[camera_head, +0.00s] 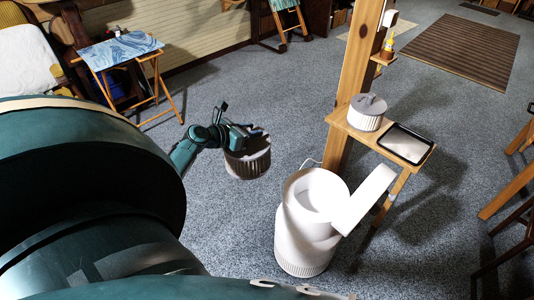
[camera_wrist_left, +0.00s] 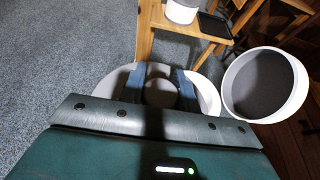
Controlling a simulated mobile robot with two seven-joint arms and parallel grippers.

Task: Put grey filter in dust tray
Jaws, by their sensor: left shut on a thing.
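The grey filter (camera_head: 247,163), a short ribbed cylinder, hangs below my left gripper (camera_head: 251,133) in the head view, above the carpet and left of the white air purifier (camera_head: 303,238). In the left wrist view my left gripper (camera_wrist_left: 162,80) is shut on its rounded grip (camera_wrist_left: 160,93). My right gripper is not in view.
The purifier's lid (camera_head: 363,199) stands open on its right side. A second ribbed filter (camera_head: 367,113) with a knob sits left of the tray on the shelf (camera_head: 347,122). A wooden post (camera_head: 354,65) rises behind the shelf.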

